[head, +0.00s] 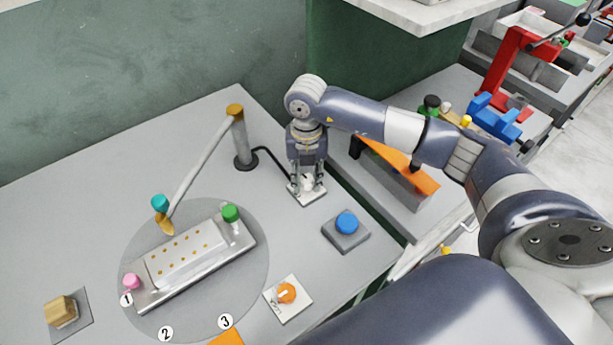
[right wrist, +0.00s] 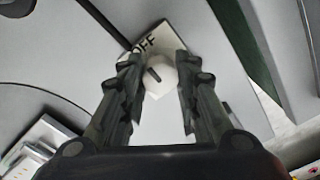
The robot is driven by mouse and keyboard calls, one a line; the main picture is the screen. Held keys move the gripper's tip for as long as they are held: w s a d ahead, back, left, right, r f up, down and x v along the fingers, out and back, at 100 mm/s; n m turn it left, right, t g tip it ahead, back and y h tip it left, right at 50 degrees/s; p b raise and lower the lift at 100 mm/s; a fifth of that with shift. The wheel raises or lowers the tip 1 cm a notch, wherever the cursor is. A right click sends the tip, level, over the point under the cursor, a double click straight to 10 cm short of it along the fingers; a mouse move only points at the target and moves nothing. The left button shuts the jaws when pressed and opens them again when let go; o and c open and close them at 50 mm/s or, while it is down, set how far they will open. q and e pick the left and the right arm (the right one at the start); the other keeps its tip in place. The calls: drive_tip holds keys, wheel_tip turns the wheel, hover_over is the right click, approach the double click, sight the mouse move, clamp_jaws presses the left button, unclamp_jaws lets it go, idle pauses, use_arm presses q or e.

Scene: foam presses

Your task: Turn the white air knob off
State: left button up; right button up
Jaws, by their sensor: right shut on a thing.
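The white air knob (right wrist: 160,76) sits on a white square plate (head: 310,198) near the right side of the grey table. In the right wrist view the plate carries the word OFF (right wrist: 143,45), and the knob has a short dark mark on its top. My right gripper (head: 307,182) reaches down over the plate and is shut on the knob, one finger on each side. In the right wrist view the fingers (right wrist: 160,85) stand around it. The fingers partly hide the knob in the head view. My left gripper is in neither view.
A blue button (head: 346,222) on a grey base and an orange knob (head: 287,292) on a white plate stand nearby. A black hose (head: 272,158) runs to the white plate. A metal press plate (head: 190,265) lies on a round disc at left. An orange-topped fixture (head: 405,170) stands beyond.

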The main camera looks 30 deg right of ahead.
sight(307, 179)
drive_tip(key=o, duration=1.1)
drive_tip(key=shift+r, duration=0.1)
drive_tip(key=shift+c, duration=0.2)
wheel_tip(307, 179, up, 12)
